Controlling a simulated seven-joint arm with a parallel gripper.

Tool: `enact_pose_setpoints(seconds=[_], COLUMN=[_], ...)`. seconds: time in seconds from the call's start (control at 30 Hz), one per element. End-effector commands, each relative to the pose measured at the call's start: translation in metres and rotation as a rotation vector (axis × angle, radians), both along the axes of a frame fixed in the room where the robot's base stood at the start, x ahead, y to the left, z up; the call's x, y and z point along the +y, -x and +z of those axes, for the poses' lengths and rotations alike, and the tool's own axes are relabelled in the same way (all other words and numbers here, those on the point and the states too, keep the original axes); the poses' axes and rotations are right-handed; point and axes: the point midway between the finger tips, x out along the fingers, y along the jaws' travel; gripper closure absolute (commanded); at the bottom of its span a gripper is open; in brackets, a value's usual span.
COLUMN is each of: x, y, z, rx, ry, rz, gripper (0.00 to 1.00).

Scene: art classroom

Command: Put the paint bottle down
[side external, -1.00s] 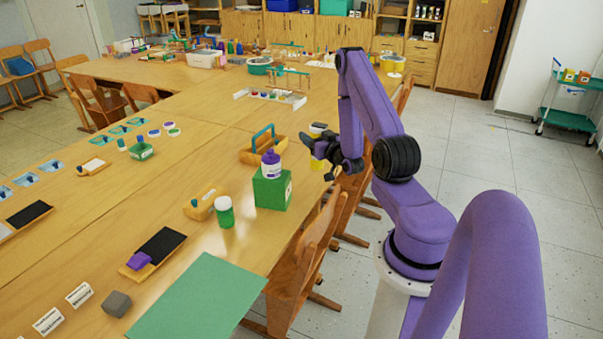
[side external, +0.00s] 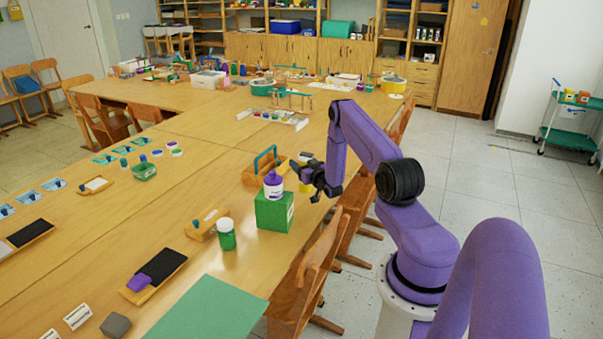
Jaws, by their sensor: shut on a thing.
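My gripper (side external: 309,174) is shut on a yellow paint bottle with a white label (side external: 305,186), just behind and right of the green box in the side view. The gripper's dark fingers hide part of the bottle. The bottle looks upright, near the table's right edge; I cannot tell whether its base touches the tabletop. A white bottle with purple paint and a purple cap (side external: 273,187) stands on the green box (side external: 272,213). A green jar with a white lid (side external: 226,235) stands on the table left of the box.
A wooden caddy with a teal handle (side external: 254,172) stands just left of the held bottle. A wooden block-like holder (side external: 205,224) lies near the green jar. A chair (side external: 310,275) stands against the table's right edge. Bare tabletop (side external: 205,185) lies left of the caddy.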

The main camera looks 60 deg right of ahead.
Motion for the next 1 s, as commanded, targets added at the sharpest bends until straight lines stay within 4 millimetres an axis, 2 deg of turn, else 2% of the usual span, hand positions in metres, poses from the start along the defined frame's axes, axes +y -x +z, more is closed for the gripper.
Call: enact_pose_setpoints(seconds=[0.23,0.5,0.93,0.97,1.0], x=[-0.006,-0.006,-0.006,-0.005,-0.005], y=[-0.007,-0.007,-0.007,-0.006,-0.006], z=[-0.009,-0.037,-0.042,-0.043,-0.043], rx=[-0.003,-0.002,-0.002,0.001,0.001], ry=[0.003,0.002,0.002,0.001,0.001], rz=[0.001,0.001,0.000,0.001,0.001], gripper=[0.86,0.86,0.86,0.29,0.16])
